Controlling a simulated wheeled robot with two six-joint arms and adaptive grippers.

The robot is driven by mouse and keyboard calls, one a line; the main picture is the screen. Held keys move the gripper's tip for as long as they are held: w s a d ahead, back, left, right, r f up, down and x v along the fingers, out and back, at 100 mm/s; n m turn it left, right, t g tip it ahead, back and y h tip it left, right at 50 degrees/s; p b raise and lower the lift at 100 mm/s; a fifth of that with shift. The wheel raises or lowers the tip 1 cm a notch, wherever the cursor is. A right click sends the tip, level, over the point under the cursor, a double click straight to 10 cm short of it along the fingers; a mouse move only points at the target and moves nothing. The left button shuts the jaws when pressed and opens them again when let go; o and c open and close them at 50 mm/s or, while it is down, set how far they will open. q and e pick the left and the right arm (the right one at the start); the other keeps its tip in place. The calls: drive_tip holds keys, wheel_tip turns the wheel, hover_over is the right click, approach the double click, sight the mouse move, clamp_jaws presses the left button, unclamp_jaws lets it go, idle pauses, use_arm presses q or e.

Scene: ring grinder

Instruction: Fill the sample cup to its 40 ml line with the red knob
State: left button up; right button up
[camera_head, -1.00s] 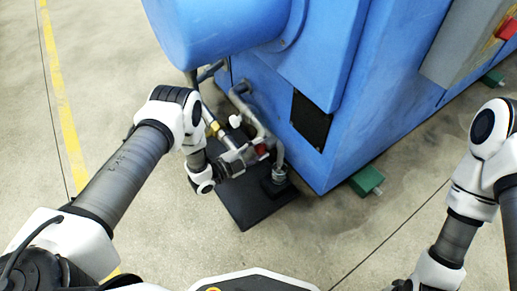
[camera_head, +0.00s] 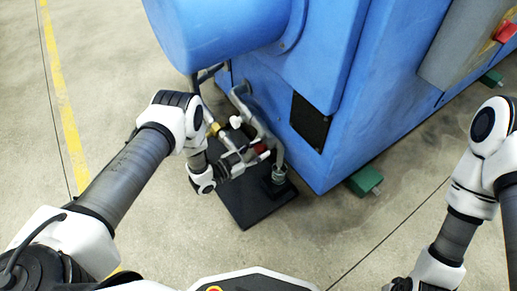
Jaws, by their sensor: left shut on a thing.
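The red knob (camera_head: 262,148) sits on the pipework at the lower corner of the blue machine and is partly covered by my left gripper. My left gripper (camera_head: 256,155) is shut on the red knob. The sample cup (camera_head: 279,175) stands on a black plate to the right of the gripper, below a grey down-pipe. Its 40 ml line and the liquid level are too small to make out. My right arm is at the right edge; its gripper is not clearly seen.
The large blue grinder (camera_head: 345,90) fills the upper middle. The black plate (camera_head: 250,210) lies on the floor at its corner. A white knob (camera_head: 236,121) and pipes are close behind my left gripper. A green foot (camera_head: 366,181) juts out at right. The front floor is clear.

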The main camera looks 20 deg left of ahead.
use_arm(q)
drive_tip(key=shift+n, duration=2.3)
drive_tip(key=o, duration=1.2)
drive_tip(key=shift+w, duration=0.1)
drive_tip(key=shift+c, duration=0.2)
drive_tip(key=v, duration=1.2)
